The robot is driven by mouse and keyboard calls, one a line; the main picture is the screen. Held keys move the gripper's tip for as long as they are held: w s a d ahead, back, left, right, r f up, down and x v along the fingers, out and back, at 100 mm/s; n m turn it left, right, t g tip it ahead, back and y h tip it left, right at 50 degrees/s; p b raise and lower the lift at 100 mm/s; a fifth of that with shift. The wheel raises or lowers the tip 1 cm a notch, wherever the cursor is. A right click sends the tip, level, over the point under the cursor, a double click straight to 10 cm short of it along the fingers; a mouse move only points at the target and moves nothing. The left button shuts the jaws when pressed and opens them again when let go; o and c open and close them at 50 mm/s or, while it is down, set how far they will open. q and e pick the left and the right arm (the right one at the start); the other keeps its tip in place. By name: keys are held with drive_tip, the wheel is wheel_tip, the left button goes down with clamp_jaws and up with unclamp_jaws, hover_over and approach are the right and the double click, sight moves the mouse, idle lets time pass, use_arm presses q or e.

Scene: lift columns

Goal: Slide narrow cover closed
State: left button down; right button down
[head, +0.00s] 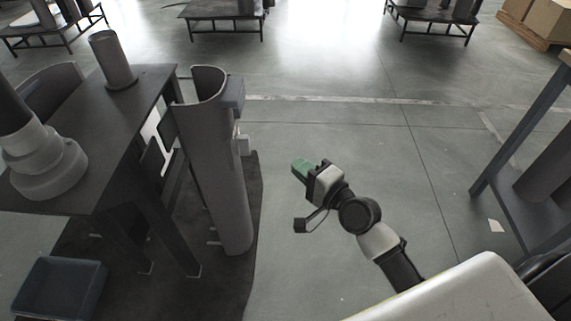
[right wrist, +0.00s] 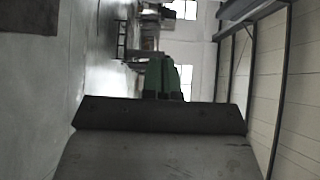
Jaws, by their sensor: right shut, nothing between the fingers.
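A tall grey curved shell (head: 215,165) stands upright beside the table in the head view. Its top is open, with a grey block (head: 233,95) on its right upper side and a small white block (head: 243,145) below. I cannot tell which part is the narrow cover, or how far it is closed. My right gripper (head: 299,168) has green fingers, shut and empty, pointing up and left. It is to the right of the shell, clear of it in the picture. Its green fingers also show in the right wrist view (right wrist: 161,77). My left gripper is not in view.
A dark table (head: 130,115) with a grey cylinder (head: 113,60) stands left of the shell. A blue bin (head: 60,290) is on the floor at lower left. A dark mat (head: 225,275) lies under the shell. A rack (head: 520,180) stands at right. Floor between is clear.

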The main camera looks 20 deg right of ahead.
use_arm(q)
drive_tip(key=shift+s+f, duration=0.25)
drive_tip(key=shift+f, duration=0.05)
use_arm(e)
drive_tip(key=s+a+x, duration=0.1)
drive_tip(key=a+x, duration=0.1)
drive_tip(key=x, duration=0.9)
drive_tip(key=shift+a, duration=0.35)
drive_tip(key=shift+w, duration=0.1)
